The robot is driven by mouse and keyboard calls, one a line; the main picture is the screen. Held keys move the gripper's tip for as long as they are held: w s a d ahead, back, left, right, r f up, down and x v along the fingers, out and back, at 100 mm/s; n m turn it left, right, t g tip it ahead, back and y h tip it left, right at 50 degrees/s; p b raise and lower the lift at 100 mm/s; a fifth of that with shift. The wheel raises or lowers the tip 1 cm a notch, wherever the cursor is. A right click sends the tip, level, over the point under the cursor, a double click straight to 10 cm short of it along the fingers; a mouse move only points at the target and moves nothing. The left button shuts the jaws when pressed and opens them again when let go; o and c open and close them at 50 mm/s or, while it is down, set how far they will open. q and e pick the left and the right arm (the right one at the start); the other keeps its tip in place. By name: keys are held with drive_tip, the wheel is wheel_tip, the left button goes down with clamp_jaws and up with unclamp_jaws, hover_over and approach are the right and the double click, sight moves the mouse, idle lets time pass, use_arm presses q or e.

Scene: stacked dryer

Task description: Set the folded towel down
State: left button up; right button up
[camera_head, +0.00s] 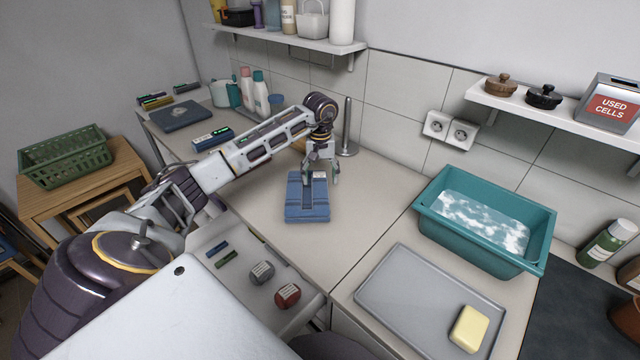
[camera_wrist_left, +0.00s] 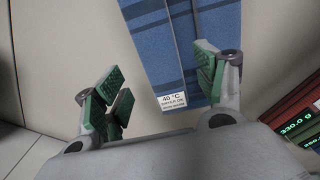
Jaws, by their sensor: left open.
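The folded towel (camera_head: 308,206) is blue with darker stripes and lies flat on the beige worktop in the head view. In the left wrist view the towel (camera_wrist_left: 180,45) shows at the top, with a white label reading 40 °C at its near edge. My left gripper (camera_head: 321,180) is above the far end of the towel. In the left wrist view its green-padded fingers (camera_wrist_left: 160,90) are spread wide, with nothing held between them. The right finger overlaps the towel's edge in the picture; I cannot tell whether it touches. My right gripper is not in view.
A teal basin (camera_head: 430,222) of sudsy water stands right, behind a grey tray (camera_head: 390,290) with a yellow block (camera_head: 468,329). An upright metal rod (camera_head: 347,130) stands behind my left gripper. An open drawer (camera_head: 240,272) holds small items. Worktop right of the towel is clear.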

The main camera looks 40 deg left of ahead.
use_arm(q)
wheel_tip(320, 180, up, 6)
drive_tip(key=shift+r, duration=0.15)
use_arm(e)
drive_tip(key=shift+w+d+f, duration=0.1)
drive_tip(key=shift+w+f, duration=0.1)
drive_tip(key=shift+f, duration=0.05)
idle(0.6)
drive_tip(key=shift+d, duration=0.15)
